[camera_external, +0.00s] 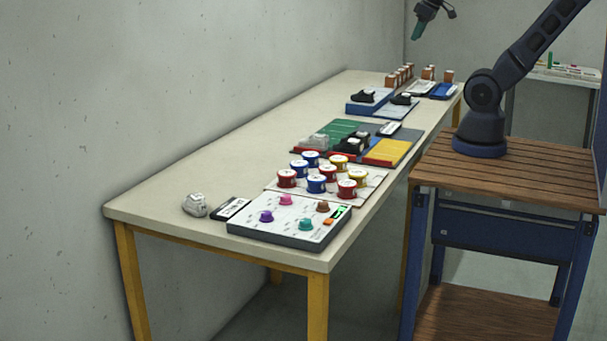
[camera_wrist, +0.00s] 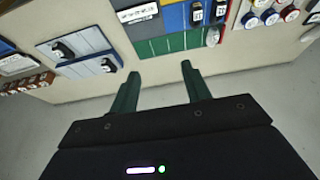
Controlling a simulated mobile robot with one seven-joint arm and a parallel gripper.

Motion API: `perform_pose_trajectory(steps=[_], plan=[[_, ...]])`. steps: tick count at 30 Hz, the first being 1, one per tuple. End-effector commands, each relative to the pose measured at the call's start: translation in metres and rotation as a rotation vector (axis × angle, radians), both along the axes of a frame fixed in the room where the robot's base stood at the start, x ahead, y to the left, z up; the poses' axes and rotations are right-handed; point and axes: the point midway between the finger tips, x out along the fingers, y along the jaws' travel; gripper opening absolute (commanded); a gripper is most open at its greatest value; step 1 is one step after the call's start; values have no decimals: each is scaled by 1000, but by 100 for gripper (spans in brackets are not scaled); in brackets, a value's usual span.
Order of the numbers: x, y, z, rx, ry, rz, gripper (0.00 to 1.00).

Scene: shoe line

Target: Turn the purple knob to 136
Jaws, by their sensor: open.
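The purple knob (camera_external: 266,217) sits on the left front part of a grey and white control panel (camera_external: 289,219) at the near end of the long table. The panel also carries a pink knob (camera_external: 286,200), a brown knob (camera_external: 323,207) and a teal knob (camera_external: 306,225). The dial marks are too small to read. My gripper (camera_external: 418,32) is high above the far end of the table, far from the panel. In the wrist view my gripper (camera_wrist: 158,76) is open, with nothing between its two green fingers. The purple knob is not in the wrist view.
Several red, blue and yellow spools (camera_external: 316,185) stand just behind the panel. A grey lump-like object (camera_external: 195,205) and a dark-framed label (camera_external: 231,209) lie to its left. Coloured mats (camera_external: 387,151) and a blue tray (camera_external: 366,106) are farther back. The table's left side (camera_external: 220,160) is clear.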

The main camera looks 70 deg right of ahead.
Motion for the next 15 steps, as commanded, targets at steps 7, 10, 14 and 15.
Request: perform_pose_trajectory(steps=[7,10,14,15], plan=[[44,25,24,-14,32,68,48],[69,42,35,-21,48,105,48],[102,68,46,-31,69,153,48],[112,77,49,-35,75,169,48]])
